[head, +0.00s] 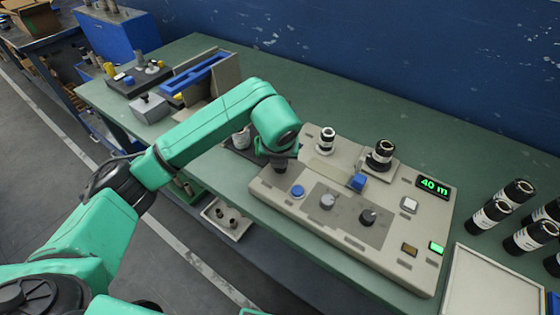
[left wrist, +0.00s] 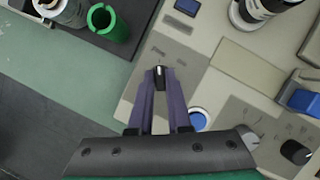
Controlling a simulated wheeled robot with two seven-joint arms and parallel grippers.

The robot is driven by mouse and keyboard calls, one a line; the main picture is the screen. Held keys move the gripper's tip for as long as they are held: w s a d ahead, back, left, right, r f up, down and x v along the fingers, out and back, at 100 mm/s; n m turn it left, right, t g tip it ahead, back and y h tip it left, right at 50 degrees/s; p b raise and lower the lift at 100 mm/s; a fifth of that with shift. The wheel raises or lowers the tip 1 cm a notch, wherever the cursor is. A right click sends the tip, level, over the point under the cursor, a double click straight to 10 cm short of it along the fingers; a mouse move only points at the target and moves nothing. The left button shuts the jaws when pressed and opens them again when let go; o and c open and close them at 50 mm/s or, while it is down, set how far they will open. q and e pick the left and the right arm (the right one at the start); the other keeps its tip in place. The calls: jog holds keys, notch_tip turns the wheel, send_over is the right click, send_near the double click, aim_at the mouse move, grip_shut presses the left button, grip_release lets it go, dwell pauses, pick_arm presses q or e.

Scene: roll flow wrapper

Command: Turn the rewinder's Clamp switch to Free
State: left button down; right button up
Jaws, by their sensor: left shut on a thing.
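The rewinder is a beige machine (head: 350,258) on the green bench. In the left wrist view, a small dark switch with a pale mark (left wrist: 159,71) stands on its left part; I take it for the Clamp switch. My left gripper (left wrist: 160,77) is shut on this switch, its purple fingers on either side. Printed labels lie just beyond it, too small to read, so its setting cannot be told. In the head view, my left arm hides the switch, and the left gripper (head: 280,165) is over the machine's left end. My right gripper is not in view.
Near the switch are a blue button (head: 298,191), a grey knob (head: 327,201), a black knob (head: 367,216) and a blue block (head: 358,181). Two spindles with rolls stand behind. The display (head: 433,187) reads 40 m. Several dark rolls stand at right, beside a white tray (head: 495,285).

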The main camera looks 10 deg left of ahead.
pick_arm(q)
jog(key=shift+r, duration=0.15)
jog(key=c, duration=0.9)
grip_release()
jog(key=shift+o, duration=0.2)
jog(key=v, duration=1.4)
jog(key=shift+s+r, duration=0.2)
